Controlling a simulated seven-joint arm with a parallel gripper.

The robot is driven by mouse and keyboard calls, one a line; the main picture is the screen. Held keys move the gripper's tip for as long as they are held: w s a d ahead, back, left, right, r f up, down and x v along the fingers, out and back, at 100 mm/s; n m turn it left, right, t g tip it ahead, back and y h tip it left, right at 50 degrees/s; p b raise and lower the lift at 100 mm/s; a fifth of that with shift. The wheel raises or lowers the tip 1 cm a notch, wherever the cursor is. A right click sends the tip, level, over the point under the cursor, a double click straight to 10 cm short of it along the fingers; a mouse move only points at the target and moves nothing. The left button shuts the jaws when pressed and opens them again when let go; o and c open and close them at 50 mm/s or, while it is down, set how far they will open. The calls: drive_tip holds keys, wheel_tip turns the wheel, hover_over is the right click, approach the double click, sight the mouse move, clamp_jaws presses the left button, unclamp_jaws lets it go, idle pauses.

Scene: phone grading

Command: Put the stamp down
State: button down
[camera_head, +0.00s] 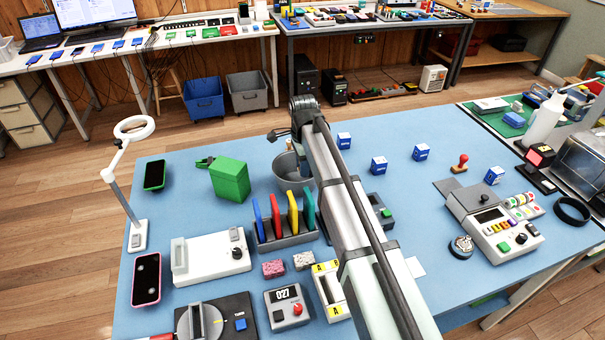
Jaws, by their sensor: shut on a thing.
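A stamp (460,163) with a red knob and a brown base stands upright on the blue table, right of the middle. Nothing of my arm touches it. My arm crosses the middle of the view from the bottom up to a dark joint near the table's far edge. My gripper's fingers do not show; the arm seems to hide them, and I cannot see what is between them. A black case with a red pad (535,156) lies right of the stamp.
Several blue-and-white boxes (421,152) stand around. A grey bucket (284,170), a green box (230,178) and a card rack (286,236) are left of my arm.

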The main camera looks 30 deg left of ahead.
drive_tip(key=shift+f, duration=1.85)
drive_tip(key=shift+f, duration=0.15)
drive_tip(key=c, duration=0.9)
unclamp_jaws()
drive_tip(key=shift+o, duration=0.2)
wheel_tip(320, 180, up, 12)
drive_tip(key=shift+r, duration=0.15)
drive_tip(key=shift+o, duration=0.4)
